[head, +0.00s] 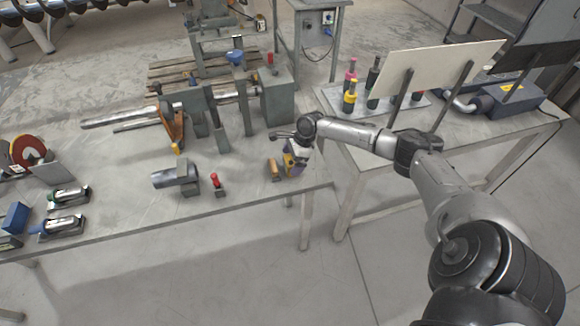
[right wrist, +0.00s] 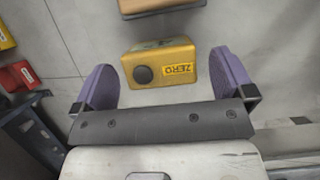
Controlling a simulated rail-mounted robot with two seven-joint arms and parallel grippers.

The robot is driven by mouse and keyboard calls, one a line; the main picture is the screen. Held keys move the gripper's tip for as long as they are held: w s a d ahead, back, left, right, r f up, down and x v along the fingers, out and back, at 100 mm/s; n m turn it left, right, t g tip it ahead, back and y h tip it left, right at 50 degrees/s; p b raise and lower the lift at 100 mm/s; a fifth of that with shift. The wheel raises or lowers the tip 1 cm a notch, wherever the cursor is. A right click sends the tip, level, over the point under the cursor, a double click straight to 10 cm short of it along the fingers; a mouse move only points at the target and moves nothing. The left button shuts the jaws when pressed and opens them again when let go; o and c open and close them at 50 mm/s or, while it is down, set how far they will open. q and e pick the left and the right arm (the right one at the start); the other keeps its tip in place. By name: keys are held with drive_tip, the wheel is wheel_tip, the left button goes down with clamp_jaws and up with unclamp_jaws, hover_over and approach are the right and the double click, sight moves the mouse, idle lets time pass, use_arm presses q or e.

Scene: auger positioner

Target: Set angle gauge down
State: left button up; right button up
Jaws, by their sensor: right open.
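The angle gauge (right wrist: 160,68) is a yellow box with a black knob and a label reading ZERO. It lies between the two purple finger pads of my right gripper (right wrist: 165,62), with a visible gap on both sides. The right gripper is open. In the head view the yellow gauge (head: 290,168) shows near the right end of the long grey table (head: 120,210), partly hidden by my right gripper (head: 294,158). My left gripper is not in view.
A brown-topped block (head: 275,170) stands just left of the gauge. A red-knobbed part (head: 217,184) and a grey cylinder piece (head: 177,178) stand farther left. The auger fixture (head: 215,110) stands behind. A second table (head: 385,145) is to the right across a gap.

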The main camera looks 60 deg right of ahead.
sight(291, 160)
drive_tip(key=x, duration=0.3)
drive_tip(key=shift+w+a+f+b, duration=0.15)
drive_tip(key=shift+b, duration=0.25)
drive_tip(key=shift+c, duration=0.3)
drive_tip(key=c, duration=1)
